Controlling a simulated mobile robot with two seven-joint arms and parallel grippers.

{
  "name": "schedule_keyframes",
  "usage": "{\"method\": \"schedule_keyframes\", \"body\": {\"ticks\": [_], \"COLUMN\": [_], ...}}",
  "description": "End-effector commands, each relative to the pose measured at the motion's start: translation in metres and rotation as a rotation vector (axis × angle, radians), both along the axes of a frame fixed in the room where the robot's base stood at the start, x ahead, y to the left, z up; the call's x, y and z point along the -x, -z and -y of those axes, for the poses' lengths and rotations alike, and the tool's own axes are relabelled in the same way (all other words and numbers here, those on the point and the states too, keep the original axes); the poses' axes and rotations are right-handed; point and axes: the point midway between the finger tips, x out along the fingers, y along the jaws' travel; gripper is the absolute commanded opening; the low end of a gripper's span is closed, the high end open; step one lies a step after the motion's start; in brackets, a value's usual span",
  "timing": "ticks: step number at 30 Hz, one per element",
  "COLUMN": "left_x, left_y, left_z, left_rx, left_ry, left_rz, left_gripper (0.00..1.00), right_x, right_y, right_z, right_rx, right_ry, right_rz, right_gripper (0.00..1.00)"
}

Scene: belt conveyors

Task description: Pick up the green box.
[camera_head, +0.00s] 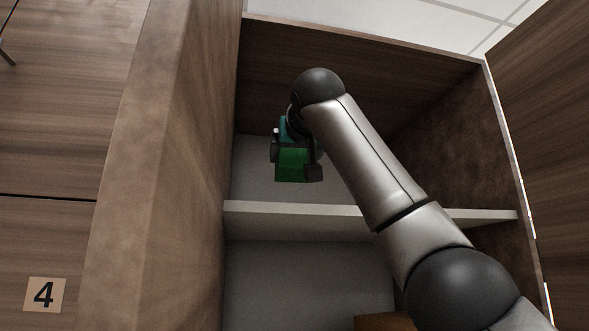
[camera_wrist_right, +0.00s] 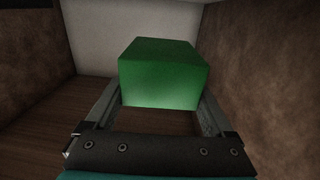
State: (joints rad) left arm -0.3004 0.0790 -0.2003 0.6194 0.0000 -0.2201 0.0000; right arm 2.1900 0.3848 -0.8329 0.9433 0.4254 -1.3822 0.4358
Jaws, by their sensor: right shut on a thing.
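The green box (camera_head: 292,164) is inside an open wooden cabinet, in its upper compartment. My right gripper (camera_head: 296,168) is shut on it, with a finger on each side. In the right wrist view the green box (camera_wrist_right: 163,75) sits between the two fingers of the right gripper (camera_wrist_right: 161,98). A wooden surface shows through the gap below the box in that view. I cannot tell from these frames whether the box touches any surface. My left gripper is not in view.
A light shelf (camera_head: 290,209) crosses the cabinet below the box. The cabinet's left side wall (camera_head: 190,170) and right inner wall (camera_head: 465,135) flank my arm. An orange-brown thing (camera_head: 383,322) shows in the lower compartment. A panel marked 4 (camera_head: 44,295) is at the lower left.

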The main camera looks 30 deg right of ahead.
Motion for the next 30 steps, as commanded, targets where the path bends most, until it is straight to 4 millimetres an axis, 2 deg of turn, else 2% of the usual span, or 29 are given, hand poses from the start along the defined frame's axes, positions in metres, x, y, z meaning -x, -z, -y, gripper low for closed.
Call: {"method": "schedule_keyframes", "body": {"ticks": [1, 5, 9, 15, 18, 24, 30], "left_x": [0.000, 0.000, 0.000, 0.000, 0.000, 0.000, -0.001], "left_y": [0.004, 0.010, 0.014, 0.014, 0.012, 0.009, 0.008], "left_z": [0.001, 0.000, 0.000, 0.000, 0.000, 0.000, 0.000], "left_rx": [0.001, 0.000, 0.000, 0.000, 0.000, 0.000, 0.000], "left_ry": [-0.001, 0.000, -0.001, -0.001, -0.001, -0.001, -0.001], "left_rz": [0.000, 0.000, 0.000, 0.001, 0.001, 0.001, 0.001], "left_gripper": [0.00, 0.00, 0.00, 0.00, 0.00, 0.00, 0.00], "right_x": [0.004, 0.012, 0.022, 0.036, 0.042, 0.048, 0.050], "right_y": [0.001, 0.002, 0.002, 0.000, -0.001, -0.001, 0.000], "right_z": [0.015, 0.044, 0.082, 0.137, 0.157, 0.183, 0.190], "right_rx": [-0.006, -0.006, -0.007, -0.005, -0.004, -0.002, -0.001], "right_ry": [0.003, 0.003, 0.004, 0.002, 0.002, 0.001, 0.000], "right_rz": [0.004, 0.005, 0.005, 0.006, 0.004, 0.005, 0.004], "right_gripper": [0.14, 0.14, 0.14, 0.14, 0.14, 0.14, 0.14]}}
